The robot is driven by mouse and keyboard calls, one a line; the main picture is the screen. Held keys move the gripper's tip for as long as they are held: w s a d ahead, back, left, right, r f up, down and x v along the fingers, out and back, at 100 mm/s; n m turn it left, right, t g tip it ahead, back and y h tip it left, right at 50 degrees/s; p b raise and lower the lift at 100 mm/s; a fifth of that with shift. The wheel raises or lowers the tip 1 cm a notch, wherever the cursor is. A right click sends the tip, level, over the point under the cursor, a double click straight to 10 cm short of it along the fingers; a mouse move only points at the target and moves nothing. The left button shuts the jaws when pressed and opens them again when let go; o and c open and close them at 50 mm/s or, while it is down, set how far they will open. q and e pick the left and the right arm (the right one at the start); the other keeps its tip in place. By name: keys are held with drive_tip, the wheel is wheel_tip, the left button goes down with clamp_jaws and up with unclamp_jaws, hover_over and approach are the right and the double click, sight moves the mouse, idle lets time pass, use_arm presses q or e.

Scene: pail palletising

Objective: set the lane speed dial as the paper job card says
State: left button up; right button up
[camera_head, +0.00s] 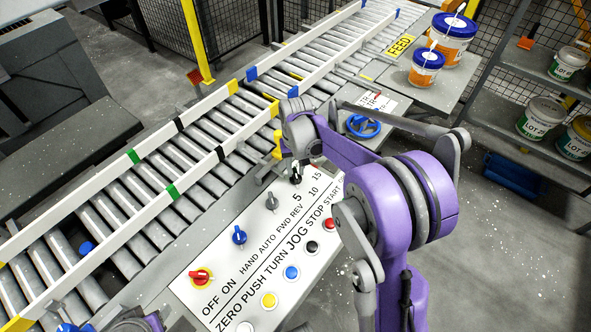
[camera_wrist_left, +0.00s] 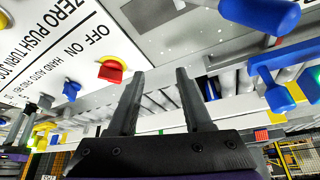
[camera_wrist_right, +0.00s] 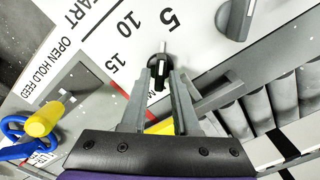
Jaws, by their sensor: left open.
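The lane speed dial (camera_head: 296,175) is a black knob with a white line, beside the printed numbers 5, 10 and 15. In the right wrist view the dial (camera_wrist_right: 160,72) sits between my right fingertips (camera_wrist_right: 161,78), which look closed on its sides. Its pointer seems to point towards the 5. In the head view my right gripper (camera_head: 294,164) is over the dial, mostly hidden by its arm. A white paper card (camera_head: 377,100) lies beyond the blue handwheel; its writing is too small to read. My left gripper (camera_wrist_left: 157,78) is open and empty near the panel's OFF/ON end.
The white panel (camera_head: 216,300) also has a red-yellow switch (camera_head: 201,276), a blue knob (camera_head: 239,236), a grey knob (camera_head: 271,201) and several push buttons. A roller conveyor (camera_head: 190,150) runs alongside. A blue handwheel (camera_head: 365,127) and pails (camera_head: 426,68) stand beyond the panel.

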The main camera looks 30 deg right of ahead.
drive_tip(key=shift+f, duration=0.3)
clamp_jaws()
use_arm(q)
drive_tip(key=shift+f+b, duration=0.35)
drive_tip(key=shift+f, duration=0.1)
use_arm(e)
drive_tip(key=shift+m, duration=0.8)
use_arm(q)
drive_tip(key=shift+s+f, duration=0.15)
drive_tip(key=shift+f, duration=0.05)
use_arm(e)
drive_tip(key=shift+m, duration=1)
